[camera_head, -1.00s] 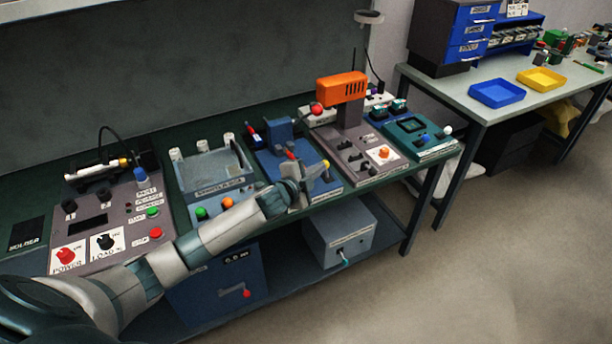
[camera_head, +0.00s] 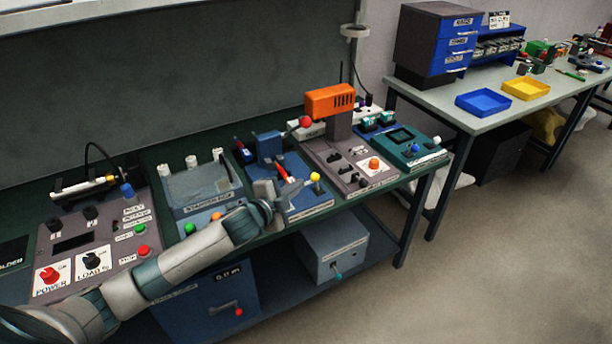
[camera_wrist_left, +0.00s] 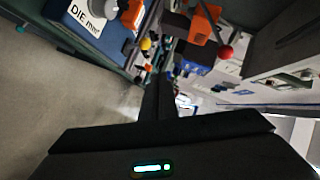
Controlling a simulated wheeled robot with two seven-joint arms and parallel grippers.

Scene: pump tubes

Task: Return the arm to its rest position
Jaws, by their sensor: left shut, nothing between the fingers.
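My left arm (camera_head: 160,274) reaches in from the lower left along the front of the bench in the head view. Its gripper (camera_head: 274,193) is shut and empty, above the front edge of the blue-based device (camera_head: 308,201) with a red lever and yellow knob. In the left wrist view the shut fingers (camera_wrist_left: 157,97) point away from the camera into free space, with nothing between them. The gripper hides part of the blue-based device. My right gripper is not in view.
A grey tray device (camera_head: 203,188) and a power panel (camera_head: 97,237) stand on the left of the bench. An orange-headed machine (camera_head: 330,100) stands to the right. A blue cabinet (camera_head: 205,305) and grey box (camera_head: 333,250) sit below. Floor (camera_head: 500,270) is clear at lower right.

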